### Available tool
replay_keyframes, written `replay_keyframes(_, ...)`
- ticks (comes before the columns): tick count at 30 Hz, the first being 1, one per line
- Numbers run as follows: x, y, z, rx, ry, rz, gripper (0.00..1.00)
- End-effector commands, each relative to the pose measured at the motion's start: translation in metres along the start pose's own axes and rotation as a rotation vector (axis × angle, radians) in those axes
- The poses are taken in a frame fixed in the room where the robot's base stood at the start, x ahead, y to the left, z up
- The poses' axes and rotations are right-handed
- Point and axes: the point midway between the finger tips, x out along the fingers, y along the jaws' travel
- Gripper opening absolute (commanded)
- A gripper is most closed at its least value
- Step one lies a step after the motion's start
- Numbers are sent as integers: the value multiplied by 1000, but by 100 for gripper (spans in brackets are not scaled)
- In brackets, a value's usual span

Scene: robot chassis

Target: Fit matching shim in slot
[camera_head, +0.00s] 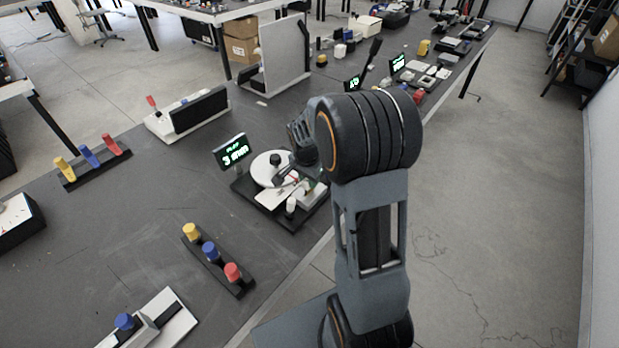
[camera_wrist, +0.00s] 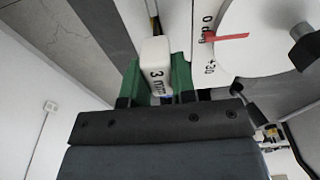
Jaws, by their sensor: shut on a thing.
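In the wrist view, my gripper (camera_wrist: 156,76) has green fingers shut on a white shim (camera_wrist: 155,56) marked "3 mm", one finger on each side. A white dial (camera_wrist: 262,38) with a red pointer, a "0" mark and a "+30" mark is to the right of the fingers. In the head view, the dial (camera_head: 264,168) sits on a dark fixture base (camera_head: 279,215), with a small green-lit display (camera_head: 232,152) behind it; its text starts with a 3. My arm reaches over the fixture and hides part of it. I cannot make out the slot.
A rack with yellow, blue and red knobs (camera_head: 217,262) stands in front of the fixture, and a similar rack (camera_head: 97,161) is at the left. A tall grey panel (camera_head: 283,55) stands behind. The dark tabletop (camera_head: 140,225) is clear left of the fixture.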

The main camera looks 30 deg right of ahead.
Motion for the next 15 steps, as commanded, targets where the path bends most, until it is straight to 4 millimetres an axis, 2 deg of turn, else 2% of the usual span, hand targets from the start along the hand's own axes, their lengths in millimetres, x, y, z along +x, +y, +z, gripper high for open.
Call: replay_keyframes(15, 14, 0, 2, 0, 0, 0, 0)
